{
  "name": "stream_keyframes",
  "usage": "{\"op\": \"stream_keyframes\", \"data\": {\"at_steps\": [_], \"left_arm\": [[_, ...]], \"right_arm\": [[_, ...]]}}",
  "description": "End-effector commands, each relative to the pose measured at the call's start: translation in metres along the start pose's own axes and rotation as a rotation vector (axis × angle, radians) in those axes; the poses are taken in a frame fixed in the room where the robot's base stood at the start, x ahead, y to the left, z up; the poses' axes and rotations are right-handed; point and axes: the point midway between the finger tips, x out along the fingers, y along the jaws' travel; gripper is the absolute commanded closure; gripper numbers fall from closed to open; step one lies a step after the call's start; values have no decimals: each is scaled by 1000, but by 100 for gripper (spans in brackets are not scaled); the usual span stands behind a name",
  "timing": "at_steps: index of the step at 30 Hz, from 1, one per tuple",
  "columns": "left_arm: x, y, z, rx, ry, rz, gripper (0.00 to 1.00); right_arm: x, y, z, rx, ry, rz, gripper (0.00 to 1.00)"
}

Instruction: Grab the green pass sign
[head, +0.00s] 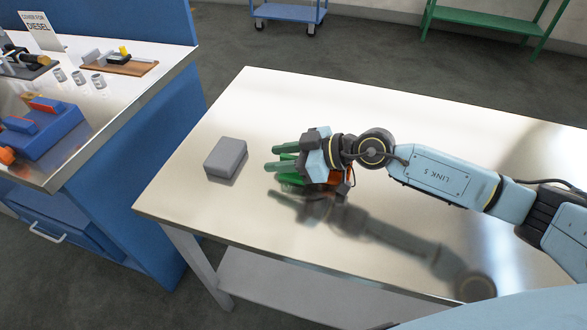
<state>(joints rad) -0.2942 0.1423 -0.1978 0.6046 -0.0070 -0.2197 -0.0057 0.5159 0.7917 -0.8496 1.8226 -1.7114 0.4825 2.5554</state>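My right gripper (282,163) reaches in from the right, low over the pale metal table, with its fingers pointing left. Green shows on and between its finger parts. A brighter green piece (285,166) sits in the middle of them and may be the pass sign, but I cannot make out a sign face or lettering. I cannot tell whether the fingers are closed on it. An orange-red part (336,178) shows beneath the wrist, partly hidden by the gripper. My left gripper is out of view.
A grey block (226,158) lies on the table (420,120) left of the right gripper. The table's far side is clear.

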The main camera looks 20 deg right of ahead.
Motion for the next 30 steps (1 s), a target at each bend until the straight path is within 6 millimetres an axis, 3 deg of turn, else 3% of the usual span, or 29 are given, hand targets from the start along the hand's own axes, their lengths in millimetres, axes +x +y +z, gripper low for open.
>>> {"op": "stream_keyframes", "data": {"at_steps": [1, 9, 21, 26, 30], "left_arm": [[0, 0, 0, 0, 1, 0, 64], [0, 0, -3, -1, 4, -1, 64], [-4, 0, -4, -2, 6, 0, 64], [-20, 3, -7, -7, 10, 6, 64], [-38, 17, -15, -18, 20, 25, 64]], "right_arm": [[0, 0, 0, 0, 0, 0, 66], [0, 0, 0, 0, 0, 0, 100], [-3, 0, -6, -2, 1, 0, 100], [-14, 0, -33, -3, 3, 0, 100], [-29, 0, -69, -4, 5, 0, 100]]}}
